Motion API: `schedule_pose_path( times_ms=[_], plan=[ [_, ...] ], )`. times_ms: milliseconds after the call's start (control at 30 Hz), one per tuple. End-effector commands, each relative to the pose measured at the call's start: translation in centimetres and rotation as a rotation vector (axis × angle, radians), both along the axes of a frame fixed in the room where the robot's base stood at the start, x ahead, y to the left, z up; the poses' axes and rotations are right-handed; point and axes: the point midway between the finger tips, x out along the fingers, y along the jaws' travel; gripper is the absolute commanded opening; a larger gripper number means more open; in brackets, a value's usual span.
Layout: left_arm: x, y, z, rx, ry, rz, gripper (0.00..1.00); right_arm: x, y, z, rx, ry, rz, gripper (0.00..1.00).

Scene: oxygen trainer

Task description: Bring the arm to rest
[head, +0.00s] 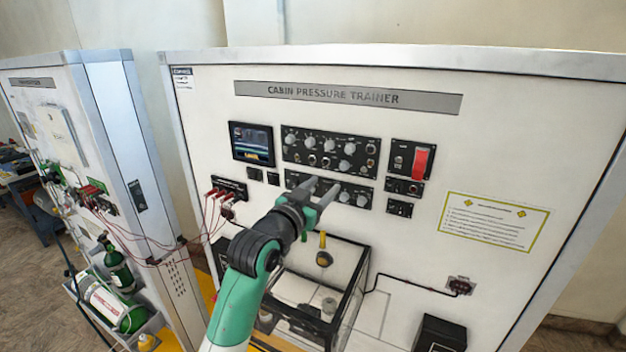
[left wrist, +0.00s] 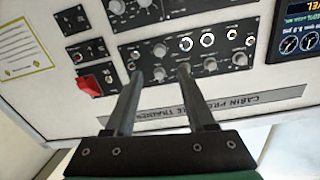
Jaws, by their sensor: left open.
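My left gripper (head: 322,191) is in front of the cabin pressure trainer panel (head: 400,130), with its fingertips close to the lower knob module (head: 356,193). Its two fingers are apart with nothing between them. In the left wrist view the open gripper (left wrist: 149,80) points at the upper knob module (left wrist: 190,45), and the panel appears upside down. I cannot tell whether the fingertips touch the panel. The arm hides part of the lower panel. My right gripper is not in view.
A glass-walled box (head: 345,285) stands below the gripper. A red switch (head: 420,160) sits right of the knobs. Red leads (head: 212,215) run to a second trainer cabinet (head: 130,140) at left. A black box (head: 440,335) is at lower right.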

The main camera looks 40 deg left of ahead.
Motion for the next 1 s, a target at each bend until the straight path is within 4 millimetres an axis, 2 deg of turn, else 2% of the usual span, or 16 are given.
schedule_pose_path(
  times_ms=[133, 633, 700, 767, 800, 867, 967, 1000],
  plan=[
    [-0.2, -0.6, 0.0, 0.000, 0.001, -0.008, 0.55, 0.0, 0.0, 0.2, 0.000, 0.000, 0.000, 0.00],
    [-0.2, -0.6, 0.0, 0.000, 0.001, -0.008, 0.55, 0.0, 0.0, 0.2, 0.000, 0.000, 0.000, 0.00],
    [-0.1, -1.2, 0.1, 0.000, 0.001, -0.017, 0.55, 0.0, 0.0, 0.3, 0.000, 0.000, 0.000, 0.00],
    [0.2, -2.8, 0.1, -0.001, 0.004, -0.041, 0.55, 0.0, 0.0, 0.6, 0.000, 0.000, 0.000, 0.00],
    [0.3, -4.4, 0.7, 0.001, -0.004, -0.065, 0.55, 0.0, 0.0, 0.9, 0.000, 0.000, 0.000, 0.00],
    [-0.5, -6.9, 3.1, 0.012, -0.061, -0.101, 0.55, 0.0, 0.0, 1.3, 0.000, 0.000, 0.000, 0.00],
    [-3.8, -11.3, 9.0, 0.028, -0.215, -0.164, 0.55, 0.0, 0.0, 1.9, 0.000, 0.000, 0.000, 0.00],
    [-5.7, -12.9, 11.6, 0.028, -0.291, -0.186, 0.55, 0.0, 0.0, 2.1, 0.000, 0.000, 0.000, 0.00]
  ],
)
